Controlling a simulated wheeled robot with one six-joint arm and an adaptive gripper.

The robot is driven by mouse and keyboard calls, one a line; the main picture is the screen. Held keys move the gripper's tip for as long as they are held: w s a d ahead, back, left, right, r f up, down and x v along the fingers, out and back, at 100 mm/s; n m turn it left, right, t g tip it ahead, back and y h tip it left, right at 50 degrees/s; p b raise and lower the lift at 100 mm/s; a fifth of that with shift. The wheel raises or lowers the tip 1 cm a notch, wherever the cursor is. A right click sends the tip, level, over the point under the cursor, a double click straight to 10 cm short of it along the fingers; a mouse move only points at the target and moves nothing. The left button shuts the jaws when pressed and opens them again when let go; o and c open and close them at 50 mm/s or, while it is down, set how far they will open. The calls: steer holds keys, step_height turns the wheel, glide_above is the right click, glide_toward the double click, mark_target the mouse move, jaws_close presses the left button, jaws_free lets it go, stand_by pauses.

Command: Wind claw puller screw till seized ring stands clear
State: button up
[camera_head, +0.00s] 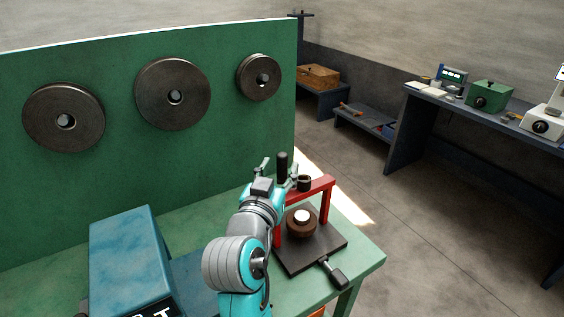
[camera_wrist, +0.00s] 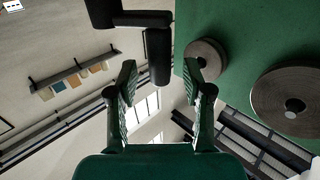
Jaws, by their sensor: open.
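The puller's red frame (camera_head: 325,205) stands over a dark base plate (camera_head: 318,250) on the green bench. A brown ring (camera_head: 300,231) sits around a pale-topped shaft (camera_head: 302,215) under the crossbar. A black screw head (camera_head: 304,183) is at the crossbar. An upright black crank grip (camera_head: 282,163) stands to its left; in the wrist view the grip (camera_wrist: 158,57) hangs from a dark crank arm (camera_wrist: 145,18). My gripper (camera_head: 278,172) is open, and the grip appears between its fingertips (camera_wrist: 160,80), with gaps on both sides. Whether it is deep between them I cannot tell.
A green panel (camera_head: 110,190) with several dark discs (camera_head: 172,95) rises behind the bench. A blue box (camera_head: 130,255) stands left of my arm. Open floor (camera_head: 440,240) lies to the right.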

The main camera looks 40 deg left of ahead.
mark_target(280, 166)
steer(key=shift+x, duration=1.5)
jaws_close()
steer(key=shift+w+m+g+h, duration=1)
steer(key=shift+m+h, duration=1.45)
steer(key=shift+h, duration=1)
steer(key=shift+w+m+g+h, duration=0.95)
steer(key=shift+m+h, duration=1.45)
steer(key=shift+h, duration=1)
steer(key=shift+w+m+g+h, duration=1)
steer(key=shift+m+h, duration=1.45)
steer(key=shift+h, duration=1)
steer(key=shift+w+d+m+g+h, duration=0.25)
steer(key=shift+m+g+h, duration=0.15)
steer(key=shift+m+g, duration=0.15)
